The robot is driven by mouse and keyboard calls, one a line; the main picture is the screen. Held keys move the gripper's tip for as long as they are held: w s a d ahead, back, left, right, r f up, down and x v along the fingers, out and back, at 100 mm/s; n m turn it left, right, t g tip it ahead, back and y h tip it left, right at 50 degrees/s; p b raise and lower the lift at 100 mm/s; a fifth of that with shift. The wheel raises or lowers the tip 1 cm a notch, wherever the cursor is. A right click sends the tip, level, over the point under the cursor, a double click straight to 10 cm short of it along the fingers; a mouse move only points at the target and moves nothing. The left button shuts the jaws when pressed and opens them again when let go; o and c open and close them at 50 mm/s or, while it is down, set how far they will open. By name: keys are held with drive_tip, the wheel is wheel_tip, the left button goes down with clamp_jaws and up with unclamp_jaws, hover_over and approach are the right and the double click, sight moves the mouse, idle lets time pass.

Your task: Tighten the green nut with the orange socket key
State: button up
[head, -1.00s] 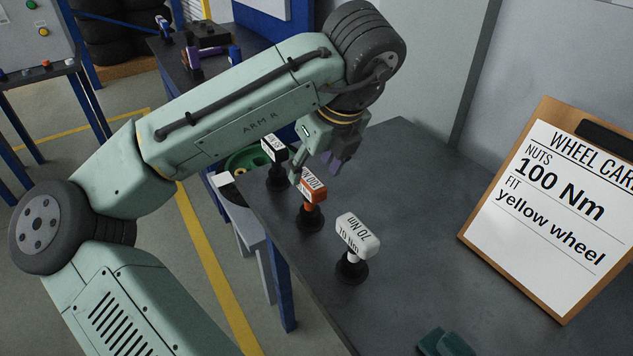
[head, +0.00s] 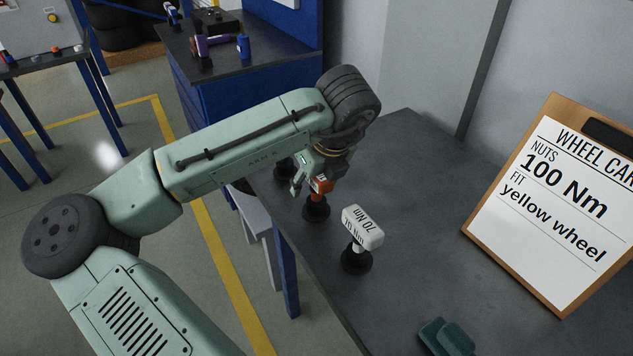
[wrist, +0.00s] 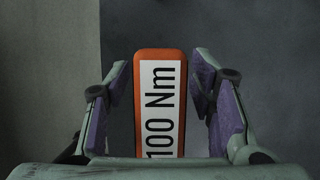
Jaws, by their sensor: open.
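The orange socket key (head: 319,186) stands upright in a dark round base on the grey bench. Its top is labelled 100 Nm, as the wrist view (wrist: 160,100) shows. My gripper (head: 318,180) is over the key's head, with its jaws open. In the wrist view its purple-padded fingers (wrist: 159,105) stand on both sides of the orange head, with a gap on each side. The green nut is not in view.
A dark base (head: 283,172) shows behind my gripper. A clipboard (head: 550,205) reads nuts 100 Nm, fit yellow wheel. Dark green pads (head: 446,338) lie at the front.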

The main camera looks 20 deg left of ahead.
clamp_jaws()
idle(0.5)
